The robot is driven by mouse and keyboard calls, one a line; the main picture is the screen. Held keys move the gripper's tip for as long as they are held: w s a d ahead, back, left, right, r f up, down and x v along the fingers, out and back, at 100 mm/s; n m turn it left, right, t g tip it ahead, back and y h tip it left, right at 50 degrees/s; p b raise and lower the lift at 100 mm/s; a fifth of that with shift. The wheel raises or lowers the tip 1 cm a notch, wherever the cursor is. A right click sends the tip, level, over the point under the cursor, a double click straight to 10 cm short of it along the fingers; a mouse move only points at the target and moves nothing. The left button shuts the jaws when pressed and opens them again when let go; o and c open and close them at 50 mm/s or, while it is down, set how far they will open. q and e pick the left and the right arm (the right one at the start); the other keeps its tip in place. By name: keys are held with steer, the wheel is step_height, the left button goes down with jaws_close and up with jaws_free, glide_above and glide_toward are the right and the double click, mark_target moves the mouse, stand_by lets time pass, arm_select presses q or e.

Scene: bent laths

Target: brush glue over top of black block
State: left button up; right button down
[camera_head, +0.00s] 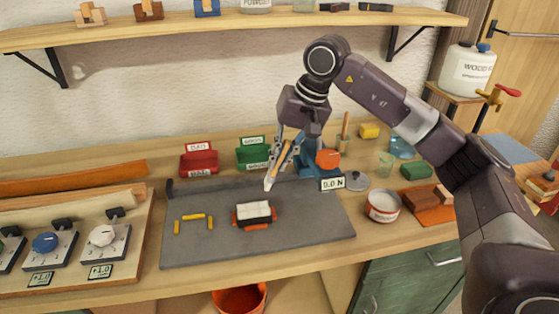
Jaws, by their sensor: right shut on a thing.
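The black block (253,222) sits on the dark grey mat (310,235), between orange-red pieces at its sides and front. Its top is covered in white. Its dark side shows below the white. My right gripper (283,165) is shut on a brush (275,176) with an orange-brown handle and a pale tip pointing down. The brush tip is behind and slightly right of the block, and looks apart from it. A white tub (382,208) with a red label stands open right of the mat. My left gripper is out of view.
Yellow sticks (193,217) lie on the mat's left. Red (199,162) and green (253,157) bins stand behind it. A blue device with an orange dial (328,158) and a "0.0 N" display (332,183) stands behind right. Dial boxes (104,241) fill the left.

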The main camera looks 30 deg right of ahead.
steer(key=shift+r+p, duration=1.1)
steer(key=shift+r, duration=0.4)
